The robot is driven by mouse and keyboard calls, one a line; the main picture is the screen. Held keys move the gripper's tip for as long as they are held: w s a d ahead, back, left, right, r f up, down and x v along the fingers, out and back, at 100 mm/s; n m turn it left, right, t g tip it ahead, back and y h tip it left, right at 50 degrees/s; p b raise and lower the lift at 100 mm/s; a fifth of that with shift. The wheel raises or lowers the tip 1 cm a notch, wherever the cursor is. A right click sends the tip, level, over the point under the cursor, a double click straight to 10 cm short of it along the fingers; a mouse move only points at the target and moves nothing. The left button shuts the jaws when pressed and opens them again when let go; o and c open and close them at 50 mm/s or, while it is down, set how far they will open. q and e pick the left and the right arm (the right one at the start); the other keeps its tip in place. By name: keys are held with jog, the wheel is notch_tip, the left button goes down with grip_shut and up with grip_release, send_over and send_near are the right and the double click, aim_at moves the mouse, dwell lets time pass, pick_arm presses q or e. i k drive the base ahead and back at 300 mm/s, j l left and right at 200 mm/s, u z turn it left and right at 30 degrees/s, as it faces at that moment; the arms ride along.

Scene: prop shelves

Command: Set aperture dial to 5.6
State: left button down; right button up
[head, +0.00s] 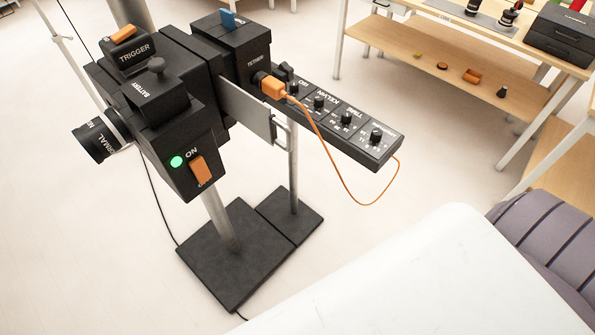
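A black camera-like prop (175,110) stands on a metal post. A long black control panel (345,115) reaches out from it to the right, on a second post. A row of black knobs runs along the panel with small white labels, among them ISO, KELVIN and TIME. The knob at the panel's far right end (376,135) has small numbers around it and a label too small to read surely; it may be the aperture dial. Its pointer setting cannot be told. Neither of my grippers shows in the head view.
An orange plug (271,88) sits by the TETHER label, its orange cable (345,185) looping below the panel to its right end. A green light (176,161) glows beside an orange switch (201,169). Wooden shelves (460,60) with props stand behind right. Dark base plates (235,255) lie on the floor.

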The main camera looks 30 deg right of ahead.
aim_at(377, 135)
jog(key=z, duration=1.55)
